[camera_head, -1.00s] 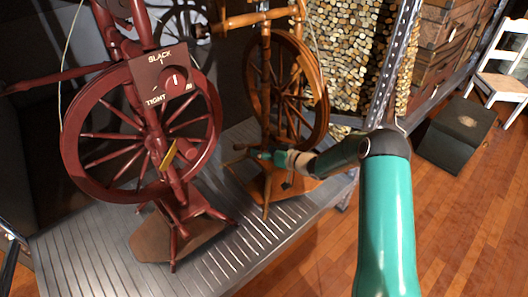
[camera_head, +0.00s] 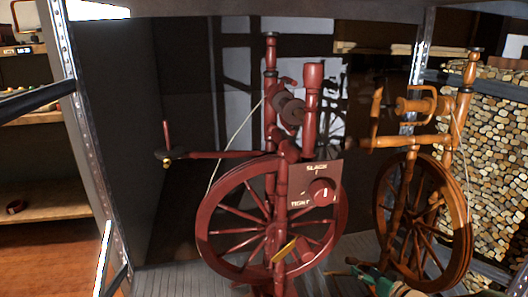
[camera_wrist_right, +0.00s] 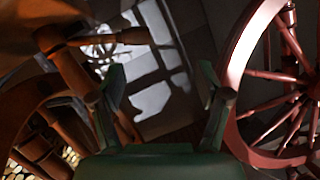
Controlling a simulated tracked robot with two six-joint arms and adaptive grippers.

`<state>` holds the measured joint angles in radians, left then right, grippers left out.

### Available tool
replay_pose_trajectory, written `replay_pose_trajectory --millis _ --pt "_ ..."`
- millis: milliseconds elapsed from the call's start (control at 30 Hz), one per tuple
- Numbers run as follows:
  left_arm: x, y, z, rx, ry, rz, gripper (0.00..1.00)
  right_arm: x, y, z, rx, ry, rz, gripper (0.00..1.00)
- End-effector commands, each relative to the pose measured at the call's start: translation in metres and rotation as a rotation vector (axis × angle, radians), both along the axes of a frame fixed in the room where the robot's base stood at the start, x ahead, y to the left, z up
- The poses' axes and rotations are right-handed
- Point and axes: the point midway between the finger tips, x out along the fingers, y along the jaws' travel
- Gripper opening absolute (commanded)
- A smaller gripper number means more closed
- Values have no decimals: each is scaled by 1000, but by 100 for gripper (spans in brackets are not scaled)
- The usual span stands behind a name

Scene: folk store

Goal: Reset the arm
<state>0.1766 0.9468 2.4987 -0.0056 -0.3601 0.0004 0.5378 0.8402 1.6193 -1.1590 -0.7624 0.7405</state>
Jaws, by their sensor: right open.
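My right gripper (camera_head: 362,279) is at the bottom edge of the head view, partly cut off, between the dark red spinning wheel (camera_head: 203,226) and the orange-brown spinning wheel (camera_head: 466,232). In the right wrist view my right gripper (camera_wrist_right: 166,92) has its two dark green fingers spread apart with nothing between them. There the red wheel (camera_wrist_right: 234,75) is close beside the right finger and brown wooden parts (camera_wrist_right: 68,68) are close beside the left finger. I cannot tell whether either finger touches them. My left gripper is not in view.
Both spinning wheels stand on a grey slatted shelf (camera_head: 160,283). Metal uprights (camera_head: 97,165) frame it. A stack of cut logs (camera_head: 497,150) is at the right. On the red wheel is a sign with a knob (camera_head: 321,191). Wooden shelves (camera_head: 45,205) stand at the left.

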Motion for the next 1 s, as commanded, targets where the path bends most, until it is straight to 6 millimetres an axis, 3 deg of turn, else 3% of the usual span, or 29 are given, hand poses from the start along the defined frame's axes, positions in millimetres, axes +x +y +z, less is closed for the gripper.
replay_pose_trajectory --millis 33,167,300,400,567,800,867,933,1000 --pt "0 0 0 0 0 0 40 0 29 -5 18 16 42 76" --pt "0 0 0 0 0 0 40 -19 109 -32 127 131 87 76" --pt "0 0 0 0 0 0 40 -77 183 -84 193 362 72 76" --pt "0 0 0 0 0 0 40 -135 217 -120 182 547 54 76" --pt "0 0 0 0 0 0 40 -229 240 -158 117 812 39 76" --pt "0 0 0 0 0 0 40 -339 238 -177 20 1104 35 76" --pt "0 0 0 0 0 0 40 -363 235 -178 -15 1165 51 76" --pt "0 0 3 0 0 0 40 -365 234 -177 -73 1157 120 76" --pt "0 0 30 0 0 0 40 -364 234 -150 -65 1156 112 76"
